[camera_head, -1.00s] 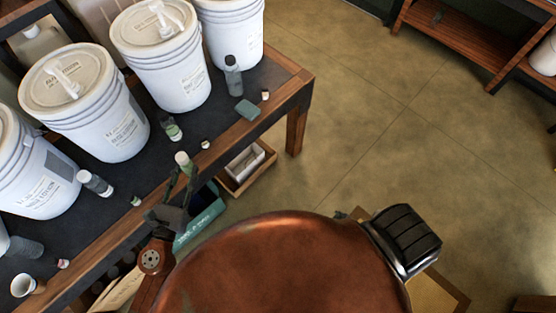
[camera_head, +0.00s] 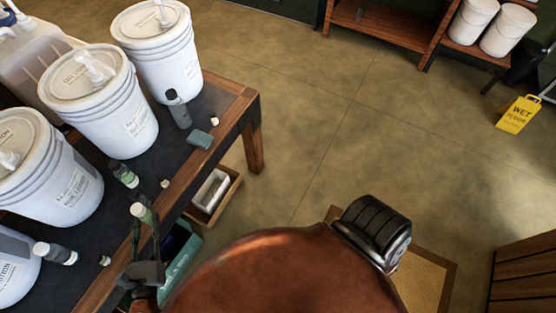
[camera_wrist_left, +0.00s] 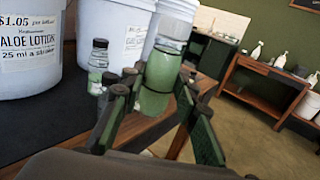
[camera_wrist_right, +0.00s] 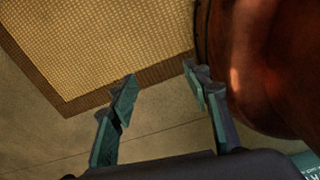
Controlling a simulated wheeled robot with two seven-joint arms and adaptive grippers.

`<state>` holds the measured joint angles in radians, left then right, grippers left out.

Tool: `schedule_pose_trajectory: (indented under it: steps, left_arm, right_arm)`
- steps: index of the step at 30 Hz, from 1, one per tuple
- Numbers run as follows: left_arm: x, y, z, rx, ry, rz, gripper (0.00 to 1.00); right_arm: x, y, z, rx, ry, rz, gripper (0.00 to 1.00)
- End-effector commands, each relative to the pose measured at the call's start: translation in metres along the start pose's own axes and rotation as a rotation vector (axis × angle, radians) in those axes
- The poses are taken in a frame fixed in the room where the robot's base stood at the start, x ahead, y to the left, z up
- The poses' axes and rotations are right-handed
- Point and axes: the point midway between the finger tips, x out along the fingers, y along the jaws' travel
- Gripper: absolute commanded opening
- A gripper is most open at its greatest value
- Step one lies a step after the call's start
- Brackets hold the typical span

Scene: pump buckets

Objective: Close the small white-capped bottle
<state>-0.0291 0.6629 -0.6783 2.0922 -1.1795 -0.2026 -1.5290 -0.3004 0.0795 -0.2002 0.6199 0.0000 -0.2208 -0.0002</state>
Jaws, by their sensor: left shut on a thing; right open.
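My left gripper (camera_head: 146,228) is shut on a small bottle (camera_head: 142,212) with green contents and a pale top. It holds the bottle upright beside the table's front edge. In the left wrist view, the gripper's fingers (camera_wrist_left: 153,95) clasp the bottle (camera_wrist_left: 159,72), whose upper part looks clear; whether a cap is on it I cannot tell. A dark bottle with a white end (camera_head: 55,253) and a green-labelled bottle (camera_head: 124,174) are on the table. Small pale cap-like pieces (camera_head: 165,184) and (camera_head: 104,260) lie near the edge. My right gripper (camera_wrist_right: 158,78) is open and empty above the floor.
Large white pump buckets (camera_head: 98,105) line the back of the dark table (camera_head: 215,98). A grey bottle (camera_head: 178,110) and a teal block (camera_head: 200,139) sit near its right end. A wooden tray (camera_head: 214,194) is below. A yellow wet-floor sign (camera_head: 518,114) stands right on open floor.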

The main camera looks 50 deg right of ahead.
Motion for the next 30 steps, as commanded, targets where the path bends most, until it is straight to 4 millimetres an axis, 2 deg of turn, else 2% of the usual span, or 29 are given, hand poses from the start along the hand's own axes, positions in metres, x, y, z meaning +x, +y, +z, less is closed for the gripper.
schedule_pose_trajectory:
  steps: [9, 13, 17, 24, 30]
  left_arm:
    - [-0.092, 0.058, -0.009, -0.011, 0.002, 0.451, 0.0]
    - [-0.122, 0.073, -0.008, 0.0, 0.006, 0.571, 0.0]
    - [-0.134, 0.079, -0.007, 0.007, 0.006, 0.617, 0.0]
    - [-0.134, 0.079, -0.007, 0.008, 0.006, 0.618, 0.0]
    - [-0.133, 0.078, -0.007, 0.007, 0.006, 0.615, 0.0]
  right_arm:
    - [0.0, 0.0, 0.0, 0.0, 0.001, 0.0, 0.44]
    - [0.0, 0.0, -0.001, 0.0, 0.001, 0.0, 0.44]
    - [0.0, 0.0, -0.001, 0.001, 0.001, 0.0, 0.44]
    - [0.0, 0.0, -0.001, 0.001, 0.001, 0.0, 0.43]
    - [0.0, 0.0, -0.001, 0.001, 0.002, 0.0, 0.3]
